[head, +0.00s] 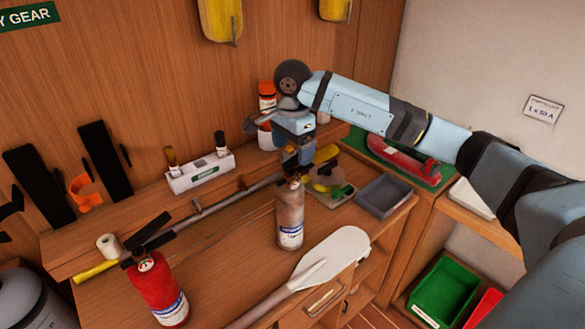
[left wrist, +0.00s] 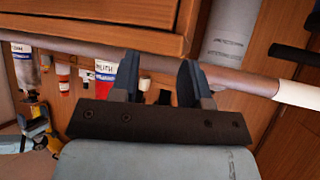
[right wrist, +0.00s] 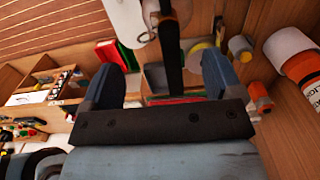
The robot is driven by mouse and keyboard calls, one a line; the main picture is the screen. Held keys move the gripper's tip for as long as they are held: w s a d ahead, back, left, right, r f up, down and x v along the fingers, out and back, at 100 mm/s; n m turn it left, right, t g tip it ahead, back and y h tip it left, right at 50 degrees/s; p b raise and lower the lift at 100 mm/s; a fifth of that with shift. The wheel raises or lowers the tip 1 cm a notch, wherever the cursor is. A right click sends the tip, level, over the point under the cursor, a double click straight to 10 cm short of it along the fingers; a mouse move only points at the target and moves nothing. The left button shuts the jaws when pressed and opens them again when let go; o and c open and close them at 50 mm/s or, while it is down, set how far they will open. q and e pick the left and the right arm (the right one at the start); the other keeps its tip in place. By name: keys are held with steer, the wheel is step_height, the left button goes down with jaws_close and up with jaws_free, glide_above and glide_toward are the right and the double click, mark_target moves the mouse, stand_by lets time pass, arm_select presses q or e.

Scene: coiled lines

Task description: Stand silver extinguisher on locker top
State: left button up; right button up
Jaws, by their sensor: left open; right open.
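The silver extinguisher (head: 290,215), brownish-grey with a white label, stands upright on the wooden bench top (head: 235,245), left of a white paddle. My right gripper (head: 298,160) is right above it and hides its head in the head view. In the right wrist view, the open right gripper (right wrist: 163,80) has a dark upright part between its fingers, apparently the extinguisher's handle; contact cannot be told. My left gripper (left wrist: 158,80) is open and empty in the left wrist view, under a wooden edge, and outside the head view. I cannot tell which wooden surface is the locker top.
A red extinguisher (head: 158,290) stands at front left. The white paddle (head: 335,250) lies close by on the right. A red item (head: 405,165) lies on a green mat.

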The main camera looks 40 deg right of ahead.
step_height(320, 180, up, 5)
steer(key=s+a+f+m+t+y, duration=0.1)
steer(key=s+a+f+m+y, duration=0.25)
steer(key=a+y, duration=0.45)
steer(key=s+a+f+m+y, duration=0.3)
steer(key=a+f+m+y, duration=0.15)
steer(key=a, duration=0.55)
steer(key=s+a+f+m+t+y, duration=0.1)
steer(key=s+a+f+m+y, duration=0.25)
steer(key=a+y, duration=0.5)
steer(key=s+d+f+m+t+h, duration=0.15)
steer(key=f+m+t+h, duration=0.3)
steer(key=m, duration=0.45)
steer(key=w+d+f+m+t+h, duration=0.1)
steer(key=d+f+m+t+h, duration=0.15)
steer(key=m+t, duration=0.5)
steer(key=s+d+f+m+t+h, duration=0.1)
steer(key=f+m+t+h, duration=0.3)
steer(key=m, duration=0.7)
steer(key=s+d+f+m+g+h, duration=0.2)
steer(key=s+f+m+g+h, duration=0.1)
steer(key=s+f+m, duration=0.3)
steer(key=s+d+f+m+g+h, duration=0.2)
steer(key=s+f+m, duration=0.4)
steer(key=f, duration=0.5)
steer(key=shift+s+f+m+g+h+b, duration=0.25)
steer(key=shift+s+m+g+h+b, duration=0.15)
steer(key=shift+s+g+h, duration=0.55)
